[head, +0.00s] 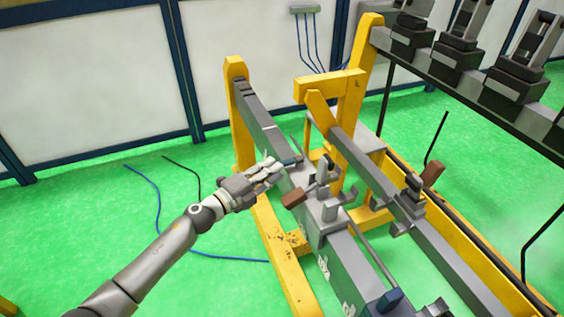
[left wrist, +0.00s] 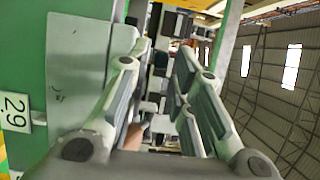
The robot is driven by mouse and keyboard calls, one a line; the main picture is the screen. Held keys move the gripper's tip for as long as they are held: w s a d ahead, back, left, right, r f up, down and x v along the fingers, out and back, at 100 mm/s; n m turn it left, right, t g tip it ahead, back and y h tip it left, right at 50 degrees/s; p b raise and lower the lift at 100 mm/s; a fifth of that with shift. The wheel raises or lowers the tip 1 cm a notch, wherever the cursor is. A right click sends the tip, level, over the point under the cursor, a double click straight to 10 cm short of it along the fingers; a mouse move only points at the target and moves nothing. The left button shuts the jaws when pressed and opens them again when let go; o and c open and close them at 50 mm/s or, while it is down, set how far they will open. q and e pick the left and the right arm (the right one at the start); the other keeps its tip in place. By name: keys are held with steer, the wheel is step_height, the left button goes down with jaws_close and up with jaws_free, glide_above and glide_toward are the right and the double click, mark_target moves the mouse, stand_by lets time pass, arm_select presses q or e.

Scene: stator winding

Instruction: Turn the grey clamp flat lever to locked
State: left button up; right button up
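A grey clamp (head: 326,190) sits on the long grey beam. It has a brown block-shaped handle (head: 293,199) on its left side. A short dark blue-grey bar (head: 290,160) lies just beyond my left fingertips; I cannot tell whether it is the flat lever or whether they touch it. My left gripper (head: 272,169) is over the beam, to the upper left of the clamp. In the left wrist view its fingers (left wrist: 163,55) are apart, with nothing clearly held between them. A small brown piece (left wrist: 133,136) shows behind the left finger.
The grey beam (head: 345,265) rests on a yellow frame (head: 288,262). A parallel beam carries another clamp with a brown handle (head: 432,174). A blue-handled part (head: 388,300) is at the near end. Dark fixtures (head: 458,45) stand upper right. Green floor at left is mostly clear, with cables.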

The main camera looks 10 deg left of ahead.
mark_target(281, 162)
arm_select(q)
steer(key=x, duration=0.4)
steer(key=shift+w+d, duration=0.1)
steer(key=shift+w, duration=0.05)
steer(key=shift+c, duration=0.2)
jaws_close()
arm_select(e)
steer(key=shift+w+a+r, duration=0.1)
steer(key=shift+w+r, duration=0.05)
steer(key=shift+w, duration=0.6)
